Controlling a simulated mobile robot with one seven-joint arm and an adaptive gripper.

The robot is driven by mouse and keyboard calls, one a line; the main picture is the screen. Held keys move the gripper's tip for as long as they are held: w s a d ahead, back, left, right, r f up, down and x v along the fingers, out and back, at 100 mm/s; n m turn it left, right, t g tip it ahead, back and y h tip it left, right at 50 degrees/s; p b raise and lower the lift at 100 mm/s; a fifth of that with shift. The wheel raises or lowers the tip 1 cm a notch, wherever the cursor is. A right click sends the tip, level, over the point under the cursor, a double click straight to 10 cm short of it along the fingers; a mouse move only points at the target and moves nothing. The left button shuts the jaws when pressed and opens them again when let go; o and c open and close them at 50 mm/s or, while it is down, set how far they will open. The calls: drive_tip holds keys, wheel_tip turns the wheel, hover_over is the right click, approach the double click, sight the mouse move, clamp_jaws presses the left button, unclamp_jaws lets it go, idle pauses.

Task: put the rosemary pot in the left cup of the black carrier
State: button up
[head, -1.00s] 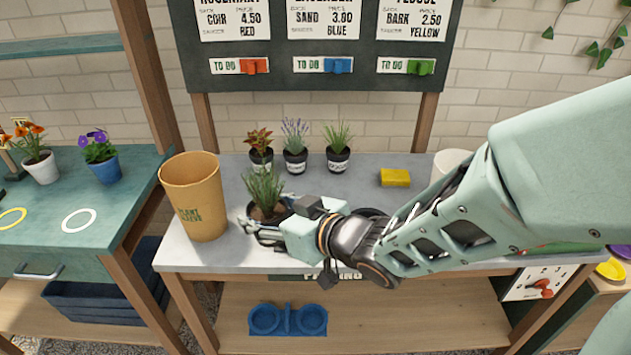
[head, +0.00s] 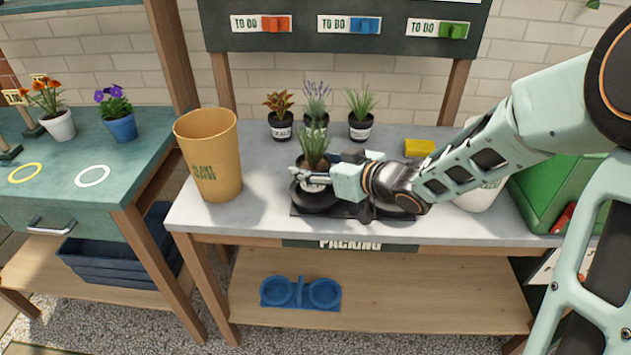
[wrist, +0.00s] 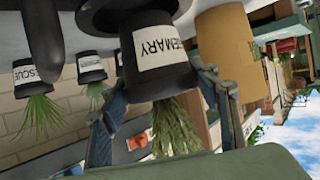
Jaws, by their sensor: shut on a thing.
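The rosemary pot (head: 313,187) is a small black pot with a white label and spiky green leaves. My gripper (head: 315,174) is shut on it and holds it upright at the left cup (head: 318,204) of the black carrier (head: 365,213). In the wrist view the picture is upside down; the rosemary pot (wrist: 157,60) sits between the fingers of my gripper (wrist: 165,88), its base overlapping the cup's rim (wrist: 95,14). I cannot tell whether it rests on the cup's floor. My gripper and wrist hide much of the carrier's right part.
Three potted plants (head: 316,122) stand behind on the grey bench (head: 240,215). A tan bin (head: 208,160) stands left of the carrier. A yellow block (head: 419,148), a white container (head: 478,195) and a green box (head: 560,185) are to the right. A blue carrier (head: 300,292) lies on the lower shelf.

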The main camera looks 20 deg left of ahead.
drive_tip(key=shift+w+f, duration=0.25)
drive_tip(key=shift+f, duration=0.05)
wheel_tip(320, 180, down, 3)
drive_tip(key=b, duration=0.3)
drive_tip(key=shift+w+f, duration=0.1)
drive_tip(key=shift+w, duration=0.05)
drive_tip(key=shift+b, duration=0.3)
drive_tip(key=shift+f, duration=0.2)
drive_tip(key=o, duration=1.6)
drive_tip(key=shift+c, duration=0.2)
drive_tip(key=shift+r, duration=0.35)
drive_tip(key=p+v, duration=0.3)
drive_tip(key=v, duration=0.9)
drive_tip(key=shift+p, duration=0.4)
